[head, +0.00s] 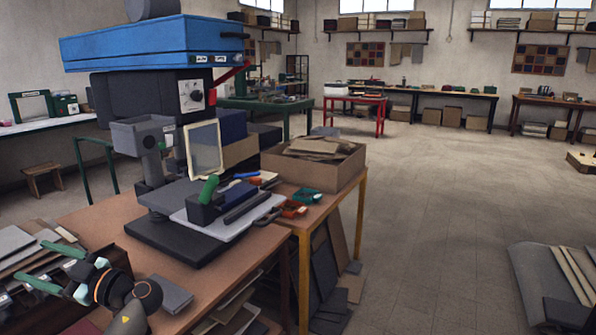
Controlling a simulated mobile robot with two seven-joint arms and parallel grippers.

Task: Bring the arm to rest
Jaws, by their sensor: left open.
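My left gripper (29,260) is at the lower left of the head view, with its two green fingers spread apart and pointing left. Nothing shows between the fingers. My left arm (128,305) bends up from the bottom edge, over the front left part of the brown workbench (210,285). The gripper appears in front of a stack of grey and brown sheets (22,243); I cannot tell the gap between them. My right gripper is not in view.
A press machine with a blue top (140,42) and black base stands on the bench. A small dark block (170,294) lies close to my arm. A cardboard box (315,165) stands at the back. Leaning boards (330,262) flank the bench; the floor to the right is mostly clear.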

